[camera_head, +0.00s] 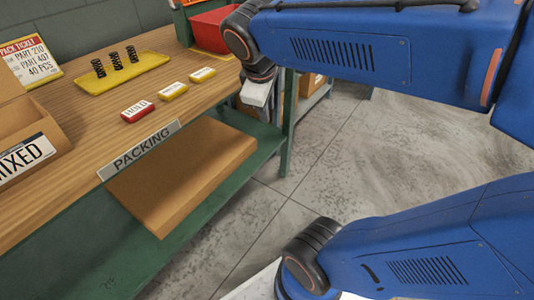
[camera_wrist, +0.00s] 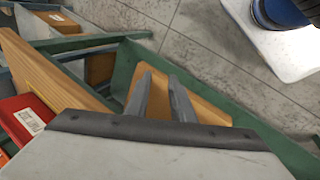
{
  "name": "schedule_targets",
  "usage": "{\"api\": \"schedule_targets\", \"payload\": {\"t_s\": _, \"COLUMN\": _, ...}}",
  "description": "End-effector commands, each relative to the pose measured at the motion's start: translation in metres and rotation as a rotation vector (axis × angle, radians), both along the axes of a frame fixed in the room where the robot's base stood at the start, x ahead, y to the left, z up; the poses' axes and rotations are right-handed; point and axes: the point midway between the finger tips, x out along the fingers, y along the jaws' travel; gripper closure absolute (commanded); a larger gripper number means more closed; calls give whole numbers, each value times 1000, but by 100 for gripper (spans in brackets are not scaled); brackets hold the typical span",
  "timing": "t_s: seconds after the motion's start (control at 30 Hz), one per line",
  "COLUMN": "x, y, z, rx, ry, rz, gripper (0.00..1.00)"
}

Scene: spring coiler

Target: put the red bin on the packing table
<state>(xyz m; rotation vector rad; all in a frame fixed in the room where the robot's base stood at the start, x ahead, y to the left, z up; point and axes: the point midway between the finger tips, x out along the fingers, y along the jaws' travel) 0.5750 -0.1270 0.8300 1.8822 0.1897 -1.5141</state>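The red bin (camera_head: 211,30) is at the far end of the packing table (camera_head: 82,140), within a yellow outline at the table's edge. My arm hides its right part. A red, white-labelled thing (camera_wrist: 27,120) at the left of the wrist view looks like the same bin. My gripper (camera_head: 257,92) hangs beside the table's right edge, in front of the bin and apart from it. In the wrist view its two fingers (camera_wrist: 160,95) stand apart with nothing between them. The table's wooden edge also shows there (camera_wrist: 45,70).
On the table are a yellow tray (camera_head: 122,72) with three black springs, a red HOLD block (camera_head: 137,111), two yellow blocks (camera_head: 172,90), and a cardboard MIXED box (camera_head: 30,135). A brown board (camera_head: 185,175) lies below the PACKING sign. Grey floor (camera_head: 390,150) is open at right.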

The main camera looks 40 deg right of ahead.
Motion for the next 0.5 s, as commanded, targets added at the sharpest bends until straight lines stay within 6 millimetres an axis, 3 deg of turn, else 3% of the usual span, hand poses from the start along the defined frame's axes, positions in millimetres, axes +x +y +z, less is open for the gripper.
{"api": "schedule_targets", "payload": {"t_s": 0.03, "x": -17, "y": 6, "z": -11, "rx": 70, "ry": -33, "rz": -68, "gripper": 78}}
{"api": "schedule_targets", "payload": {"t_s": 0.2, "x": -58, "y": 33, "z": -43, "rx": 313, "ry": -126, "rz": -306, "gripper": 78}}
{"api": "schedule_targets", "payload": {"t_s": 0.33, "x": -76, "y": 48, "z": -60, "rx": 442, "ry": -168, "rz": -436, "gripper": 78}}
{"api": "schedule_targets", "payload": {"t_s": 0.5, "x": -85, "y": 57, "z": -68, "rx": 516, "ry": -188, "rz": -512, "gripper": 78}}
